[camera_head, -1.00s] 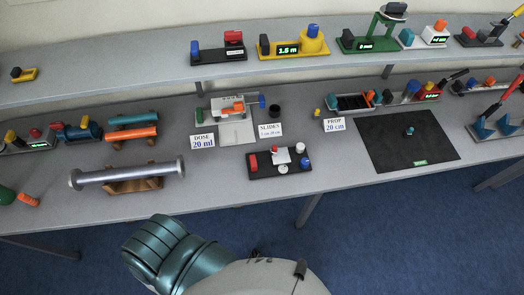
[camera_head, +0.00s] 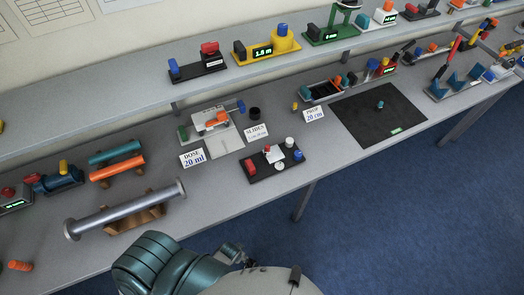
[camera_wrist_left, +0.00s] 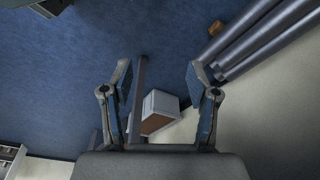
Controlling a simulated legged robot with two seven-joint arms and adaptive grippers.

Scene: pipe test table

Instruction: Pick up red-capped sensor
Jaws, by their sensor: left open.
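I cannot tell for sure which thing is the red-capped sensor. A red block (camera_head: 260,166) stands on a small black tray in the middle of the table. Another red-topped part (camera_head: 209,48) stands on a black base on the upper shelf. A red knob (camera_head: 8,192) sits on a device at the left edge. My left gripper (camera_wrist_left: 160,80) is open and empty in the left wrist view, with blue floor between its fingers. My teal arm (camera_head: 160,264) shows at the bottom of the head view, away from these parts. My right gripper is out of view.
A grey pipe (camera_head: 125,209) lies on a brown cradle at the front left of the table. A black mat (camera_head: 370,125) is mostly clear on the right. Paper signs and several devices crowd the table back. The wrist view also shows a white box (camera_wrist_left: 160,105).

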